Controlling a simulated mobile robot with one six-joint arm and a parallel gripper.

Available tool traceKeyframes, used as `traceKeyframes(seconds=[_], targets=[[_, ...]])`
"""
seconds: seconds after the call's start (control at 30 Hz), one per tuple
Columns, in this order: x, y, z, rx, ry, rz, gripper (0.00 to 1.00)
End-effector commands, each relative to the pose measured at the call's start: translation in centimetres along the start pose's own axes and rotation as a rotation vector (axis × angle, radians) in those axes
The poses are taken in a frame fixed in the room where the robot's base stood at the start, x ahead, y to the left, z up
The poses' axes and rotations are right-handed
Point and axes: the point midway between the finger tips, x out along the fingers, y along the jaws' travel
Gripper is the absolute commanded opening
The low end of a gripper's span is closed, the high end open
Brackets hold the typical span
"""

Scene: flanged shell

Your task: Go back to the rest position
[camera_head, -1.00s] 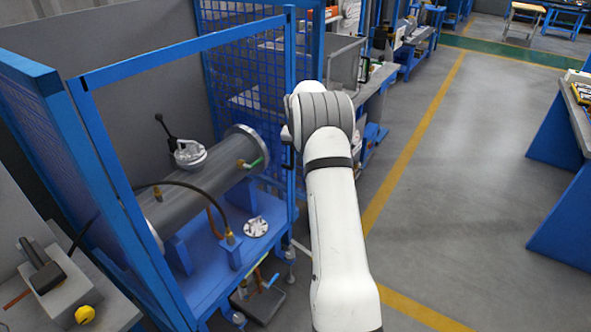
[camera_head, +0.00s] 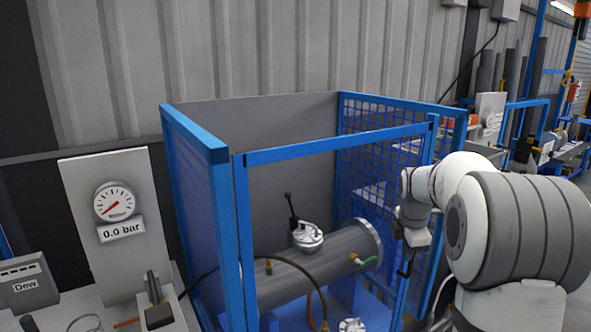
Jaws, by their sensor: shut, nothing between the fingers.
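My arm is on the right of the head view, its large white and grey joint close to the camera. My gripper (camera_head: 406,263) is small and dark at the end of the wrist, pointing down beside the blue frame of the cage. It appears shut and empty. I cannot tell whether it is clear of the frame or touching it. The grey flanged shell (camera_head: 325,262) lies inside the cage, with a silvery fitting with a black lever (camera_head: 307,237) on top.
The blue cage (camera_head: 335,147) has mesh on its right side and an open-looking front frame. A pressure gauge (camera_head: 114,202) on a panel at left has a 0.0 bar display (camera_head: 121,229) below it. A black hose (camera_head: 290,262) crosses the shell. A corrugated wall stands behind.

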Motion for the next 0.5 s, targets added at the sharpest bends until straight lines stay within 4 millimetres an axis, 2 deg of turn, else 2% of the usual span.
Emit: traceKeyframes(seconds=[0.03, 0.2, 0.33, 0.5], targets=[[-1.7, -1.6, -1.3, 0.093, 0.006, 0.009, 0.0], [-5.5, -7.7, -5.1, 0.464, 0.034, 0.019, 0.0], [-7.4, -12.9, -7.7, 0.746, 0.058, 0.019, 0.0], [-8.6, -19.9, -10.5, 1.112, 0.092, 0.009, 0.0]])
